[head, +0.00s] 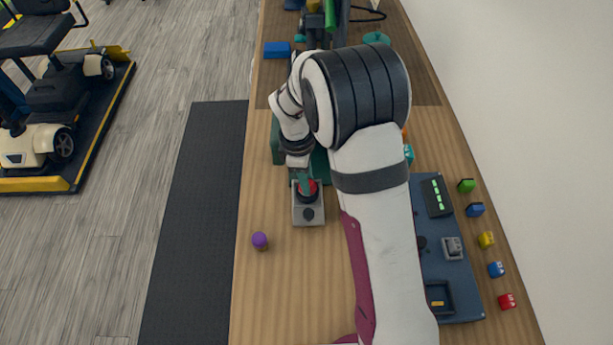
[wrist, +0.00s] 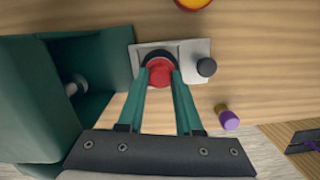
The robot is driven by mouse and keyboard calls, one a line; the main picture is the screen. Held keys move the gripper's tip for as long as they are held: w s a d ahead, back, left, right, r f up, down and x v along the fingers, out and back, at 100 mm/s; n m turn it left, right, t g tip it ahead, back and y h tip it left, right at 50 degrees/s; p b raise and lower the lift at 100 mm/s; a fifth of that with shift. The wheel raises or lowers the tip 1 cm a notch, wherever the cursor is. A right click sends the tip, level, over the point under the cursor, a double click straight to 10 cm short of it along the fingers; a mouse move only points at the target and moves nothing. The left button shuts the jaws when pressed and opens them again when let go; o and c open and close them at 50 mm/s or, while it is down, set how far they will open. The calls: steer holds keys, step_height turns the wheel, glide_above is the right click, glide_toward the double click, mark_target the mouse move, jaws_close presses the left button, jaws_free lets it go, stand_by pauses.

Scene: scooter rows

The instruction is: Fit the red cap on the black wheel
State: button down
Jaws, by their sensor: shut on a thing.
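The red cap (wrist: 160,74) is between the teal fingertips of my gripper (wrist: 162,71), which is shut on it. A round black part, which looks like the black wheel (wrist: 157,54), shows as a dark rim behind the cap in the wrist view. It is on a light grey plate (wrist: 189,48). The cap overlaps the wheel in that view; I cannot tell whether it touches or is seated. In the head view the red cap (head: 311,186) shows at my gripper (head: 306,184), over the grey plate (head: 299,216). My fingers partly hide the wheel there.
A black knob (wrist: 206,67) stands on the same plate. A dark green bin (wrist: 100,70) is close beside the plate. A blue-grey panel (head: 459,290) and several coloured blocks lie right of my arm.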

steer(key=shift+f, duration=0.2)
stand_by(0.4)
steer(key=shift+c, duration=0.5)
jaws_free()
steer(key=shift+r, duration=0.15)
steer(key=shift+r, duration=2.9)
